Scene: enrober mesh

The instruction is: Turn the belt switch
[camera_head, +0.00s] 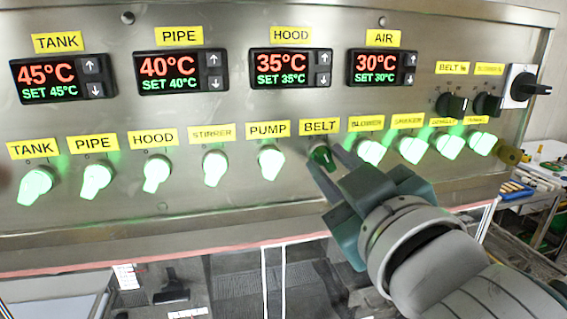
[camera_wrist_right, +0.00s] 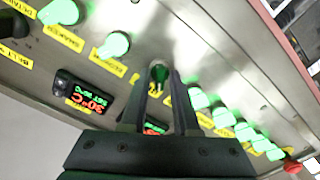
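The belt switch (camera_head: 322,157) is a dark green, unlit knob under the yellow BELT label (camera_head: 320,127) on a steel control panel. My right gripper (camera_head: 329,160) reaches up to it from the lower right, with one finger on each side of the knob. In the right wrist view the belt switch (camera_wrist_right: 158,74) sits between the two fingertips (camera_wrist_right: 159,76), with some space seen beside it. The fingers are apart; whether they touch the knob is hard to tell. My left gripper is not in view.
Lit green knobs flank the belt switch, including the pump knob (camera_head: 271,162) and the blower knob (camera_head: 370,152). Temperature displays sit above, such as the hood display (camera_head: 291,68). A black rotary switch (camera_head: 524,87) is at the panel's right end. A cluttered table (camera_head: 540,180) stands behind at right.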

